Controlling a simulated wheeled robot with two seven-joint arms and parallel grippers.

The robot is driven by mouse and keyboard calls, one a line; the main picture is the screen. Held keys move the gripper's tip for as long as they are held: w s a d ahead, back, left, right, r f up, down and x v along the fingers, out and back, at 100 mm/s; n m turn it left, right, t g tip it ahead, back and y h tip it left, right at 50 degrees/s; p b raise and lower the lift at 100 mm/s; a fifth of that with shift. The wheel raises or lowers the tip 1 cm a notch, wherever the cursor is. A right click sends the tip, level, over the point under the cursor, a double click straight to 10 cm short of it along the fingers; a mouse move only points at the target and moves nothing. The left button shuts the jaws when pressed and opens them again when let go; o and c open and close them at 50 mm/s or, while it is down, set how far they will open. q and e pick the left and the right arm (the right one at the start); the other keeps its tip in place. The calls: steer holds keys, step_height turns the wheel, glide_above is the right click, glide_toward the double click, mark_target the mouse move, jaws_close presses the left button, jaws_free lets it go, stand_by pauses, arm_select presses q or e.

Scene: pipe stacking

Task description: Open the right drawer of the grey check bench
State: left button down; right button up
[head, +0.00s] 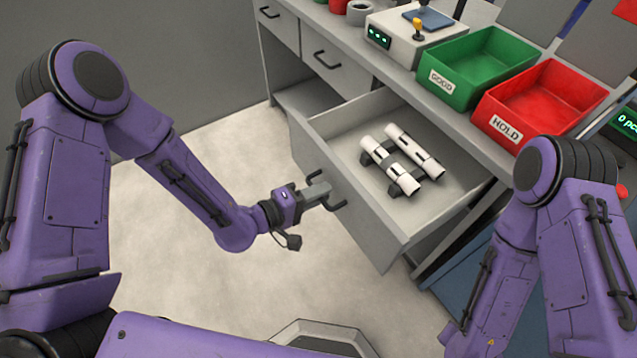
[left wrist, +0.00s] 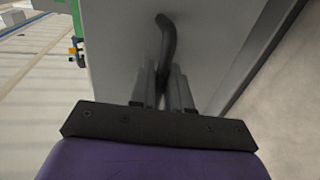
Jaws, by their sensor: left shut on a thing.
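The right drawer (head: 352,220) of the grey check bench (head: 340,95) stands pulled out, with its inside showing in the head view. Two white pipes lie in it: one pipe (head: 390,152) rests on dark supports, and the other pipe (head: 414,150) lies beside it. My left gripper (head: 325,195) is at the drawer front, shut on its dark handle (head: 338,206). In the left wrist view the fingers (left wrist: 163,88) close around the handle (left wrist: 166,40). My right gripper is out of view; only its arm shows at the right.
A green bin (head: 475,72) marked GOOD and a red bin (head: 535,105) marked HOLD stand on the bench top. Closed drawers (head: 335,65) are further left. The pale floor (head: 200,290) before the bench is clear.

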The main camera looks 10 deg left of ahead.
arm_select(q)
steer(key=shift+s+a, duration=0.2)
steer(key=shift+s, duration=0.1)
steer(key=c, duration=1.3)
jaws_free()
steer(key=shift+o, duration=0.2)
steer(key=v, duration=1)
steer(key=shift+s+a, duration=0.15)
steer(key=shift+a, duration=0.1)
